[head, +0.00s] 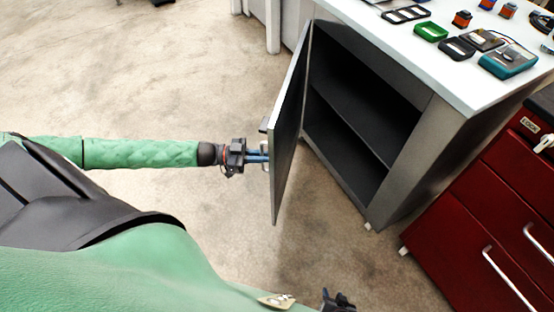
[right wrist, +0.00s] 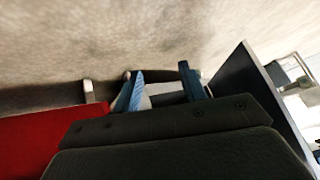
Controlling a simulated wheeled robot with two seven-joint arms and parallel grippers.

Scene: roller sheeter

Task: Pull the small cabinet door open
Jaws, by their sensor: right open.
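The small cabinet (head: 400,160) is grey with a white top. Its door (head: 290,130) stands wide open to the left and the shelved inside shows empty. My left gripper (head: 262,157) is at the handle on the door's outer face. Its blue fingertips reach the handle, but whether they are closed on it is unclear. My right gripper (head: 338,300) is at the bottom edge of the head view, below and apart from the door. In the right wrist view its blue fingers (right wrist: 160,90) are spread, with nothing seen gripped. A dark panel, apparently the door (right wrist: 275,105), shows at the right there.
A red drawer cabinet (head: 465,235) stands close to the right of the small cabinet and also shows in the right wrist view (right wrist: 45,140). Tools and small devices, including a teal meter (head: 508,61), lie on the white top (head: 375,22). The concrete floor (head: 160,80) left of the door is clear.

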